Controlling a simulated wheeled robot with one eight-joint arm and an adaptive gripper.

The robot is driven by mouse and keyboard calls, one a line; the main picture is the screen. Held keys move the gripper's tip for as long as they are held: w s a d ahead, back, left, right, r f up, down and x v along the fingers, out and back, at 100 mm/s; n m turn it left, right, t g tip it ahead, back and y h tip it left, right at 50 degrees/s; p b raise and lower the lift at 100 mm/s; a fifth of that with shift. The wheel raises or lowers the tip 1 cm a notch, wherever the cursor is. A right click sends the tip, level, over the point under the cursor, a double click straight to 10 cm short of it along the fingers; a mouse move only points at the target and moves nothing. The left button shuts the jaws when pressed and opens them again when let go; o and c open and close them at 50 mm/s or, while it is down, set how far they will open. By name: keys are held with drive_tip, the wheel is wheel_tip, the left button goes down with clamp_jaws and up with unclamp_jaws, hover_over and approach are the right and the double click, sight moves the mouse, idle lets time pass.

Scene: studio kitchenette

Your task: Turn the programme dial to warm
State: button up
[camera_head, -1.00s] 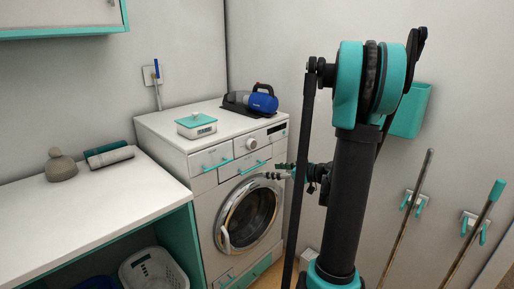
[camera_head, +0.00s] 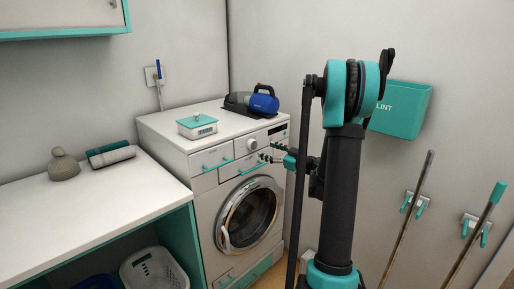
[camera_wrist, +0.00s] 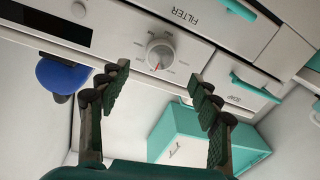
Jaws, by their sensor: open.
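The programme dial (camera_head: 252,144) is a round white knob on the front panel of the washing machine (camera_head: 203,204). In the wrist view the dial (camera_wrist: 160,54) lies ahead, between the lines of my two fingers, with a red mark at its lower edge. Small labels ring it, too small to read. My gripper (camera_head: 268,153) is in front of the panel, just right of the dial. In the wrist view my gripper (camera_wrist: 160,74) is open and empty, its fingers spread to either side of the dial. I cannot tell whether they touch the panel.
A white box with a teal lid (camera_head: 197,125) and a blue handheld vacuum (camera_head: 263,102) stand on the machine top. A drawer with a teal handle (camera_head: 215,167) is left of the dial; the round door (camera_head: 249,214) is below. A teal lint bin (camera_head: 401,109) hangs on the right wall.

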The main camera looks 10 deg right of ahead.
sight(254, 145)
drive_tip(key=x, duration=0.7)
drive_tip(key=shift+c, duration=0.4)
drive_tip(key=c, duration=1.1)
